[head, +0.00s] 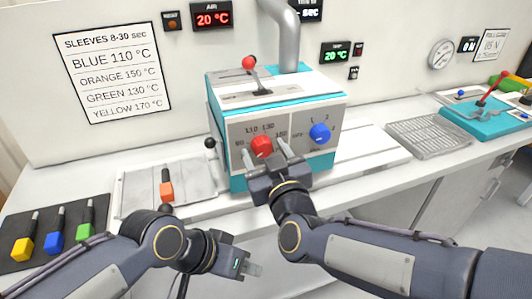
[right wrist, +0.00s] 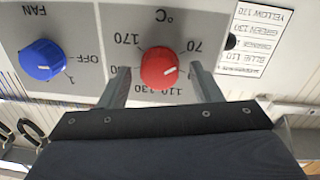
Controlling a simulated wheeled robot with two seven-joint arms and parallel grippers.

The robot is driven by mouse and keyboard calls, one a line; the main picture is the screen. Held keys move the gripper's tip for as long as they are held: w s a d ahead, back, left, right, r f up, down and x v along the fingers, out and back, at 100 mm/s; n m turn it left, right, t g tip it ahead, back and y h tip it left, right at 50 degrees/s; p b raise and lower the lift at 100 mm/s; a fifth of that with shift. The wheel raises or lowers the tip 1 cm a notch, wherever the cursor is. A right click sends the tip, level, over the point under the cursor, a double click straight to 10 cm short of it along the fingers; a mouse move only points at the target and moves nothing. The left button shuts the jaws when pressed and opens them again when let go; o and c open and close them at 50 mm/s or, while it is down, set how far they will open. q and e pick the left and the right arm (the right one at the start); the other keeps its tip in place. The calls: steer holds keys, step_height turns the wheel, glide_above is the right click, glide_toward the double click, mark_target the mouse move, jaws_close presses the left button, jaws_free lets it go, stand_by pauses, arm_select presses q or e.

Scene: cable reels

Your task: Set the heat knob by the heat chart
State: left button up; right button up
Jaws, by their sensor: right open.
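The red heat knob (head: 262,146) is on the front of the teal and white heater box (head: 236,178). It also shows, upside down, in the right wrist view (right wrist: 159,68), its white mark pointing right, towards the low-number side. The open right gripper (head: 266,154) has one finger on each side of the knob, with visible gaps; the fingers hide some dial numbers. The wall heat chart (head: 113,72) lists blue 110, orange 150, green 130 and yellow 170 °C. My left gripper (head: 251,268) is low in front of the counter, apart from everything; its opening is unclear.
The blue fan knob (head: 320,134) is right of the heat knob. An orange-ended piece (head: 167,191) lies on a grey plate (head: 138,190). Yellow, blue and green pieces lie on a black mat (head: 15,215). A red-ball lever (head: 249,63) tops the box. Air display (head: 211,19) reads 20 °C.

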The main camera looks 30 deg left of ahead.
steer(key=c, duration=1)
steer(key=shift+m, duration=0.3)
